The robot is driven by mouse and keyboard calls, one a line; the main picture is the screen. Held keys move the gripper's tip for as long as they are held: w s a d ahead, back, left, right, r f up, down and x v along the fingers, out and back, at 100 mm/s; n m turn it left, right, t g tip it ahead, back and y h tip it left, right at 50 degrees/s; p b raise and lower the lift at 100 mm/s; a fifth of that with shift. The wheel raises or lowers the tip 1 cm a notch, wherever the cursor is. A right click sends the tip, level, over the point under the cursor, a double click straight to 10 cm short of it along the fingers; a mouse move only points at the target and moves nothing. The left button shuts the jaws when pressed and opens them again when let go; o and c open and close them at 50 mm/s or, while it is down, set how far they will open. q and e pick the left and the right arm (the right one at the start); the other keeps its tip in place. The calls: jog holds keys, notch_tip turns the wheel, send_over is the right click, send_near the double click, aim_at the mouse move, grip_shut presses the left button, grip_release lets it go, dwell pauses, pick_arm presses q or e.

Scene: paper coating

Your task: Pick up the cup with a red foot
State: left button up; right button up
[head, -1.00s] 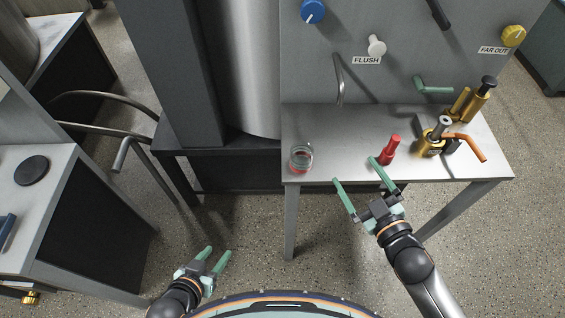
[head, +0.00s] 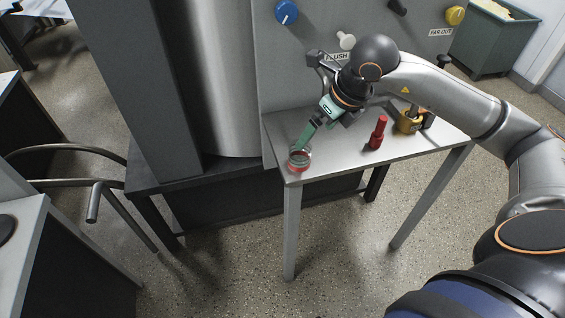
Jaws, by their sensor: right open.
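A small clear cup with a red foot (head: 299,161) stands at the front left corner of the metal table in the head view. My right gripper (head: 304,142) reaches down to it from above and behind, its green fingers open. The fingertips are at or just behind the cup's rim; I cannot tell whether they touch it. One finger largely hides the other. My left gripper is out of the picture.
On the metal table (head: 335,160), a red bottle-like object (head: 377,133) stands right of the cup, with a brass fitting (head: 408,122) farther right. A grey panel with knobs rises behind.

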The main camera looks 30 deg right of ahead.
aim_at(309, 152)
jog(key=x, duration=0.6)
jog(key=shift+w+d+f, duration=0.1)
jog(key=shift+d+f, duration=0.1)
jog(key=shift+f, duration=0.05)
jog(key=x, duration=0.5)
jog(key=shift+w+a+f, duration=0.2)
jog(key=shift+f, duration=0.15)
jog(key=shift+r, duration=0.1)
jog(key=c, duration=1.5)
